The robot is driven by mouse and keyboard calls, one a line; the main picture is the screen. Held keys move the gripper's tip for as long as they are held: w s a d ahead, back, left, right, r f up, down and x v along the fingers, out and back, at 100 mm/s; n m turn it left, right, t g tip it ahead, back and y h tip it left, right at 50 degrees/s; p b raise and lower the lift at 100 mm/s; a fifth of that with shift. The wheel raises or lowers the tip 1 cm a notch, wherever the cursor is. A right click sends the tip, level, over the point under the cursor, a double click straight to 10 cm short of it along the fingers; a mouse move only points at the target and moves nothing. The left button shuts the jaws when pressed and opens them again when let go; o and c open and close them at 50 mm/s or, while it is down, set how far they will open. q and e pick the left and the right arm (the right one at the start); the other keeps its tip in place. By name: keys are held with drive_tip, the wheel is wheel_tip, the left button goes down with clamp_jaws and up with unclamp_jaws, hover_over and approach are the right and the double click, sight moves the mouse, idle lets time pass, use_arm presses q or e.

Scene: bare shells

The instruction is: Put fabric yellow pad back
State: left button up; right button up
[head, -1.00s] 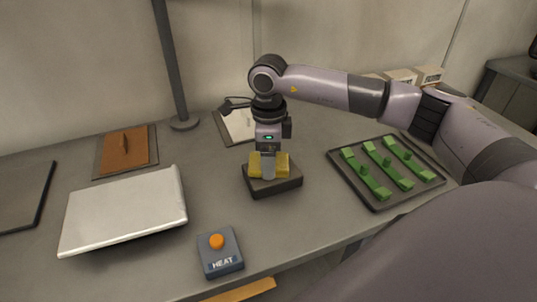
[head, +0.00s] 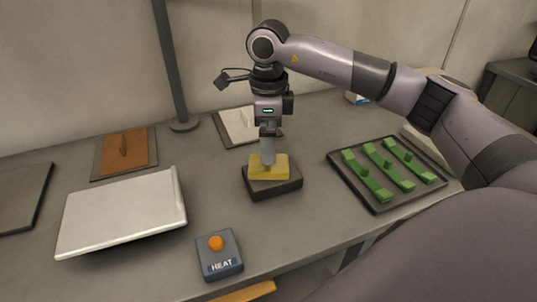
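The yellow pad (head: 268,172) lies on a small dark block-shaped base (head: 272,189) in the middle of the table. My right gripper (head: 268,160) points straight down just above the pad, its fingertips at or close to the pad's top. I see the fingers edge-on, so the gap between them is hidden. My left gripper is not in view.
A dark tray with green pieces (head: 376,204) lies to the right. A grey control box with an orange button marked HEAT (head: 220,258) stands in front. A silver slab (head: 120,215), a brown pad on a board (head: 123,149) and a pole (head: 172,70) are to the left.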

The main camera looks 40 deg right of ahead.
wheel_tip(320, 180, up, 6)
drive_tip(key=shift+r, duration=0.15)
idle(0.6)
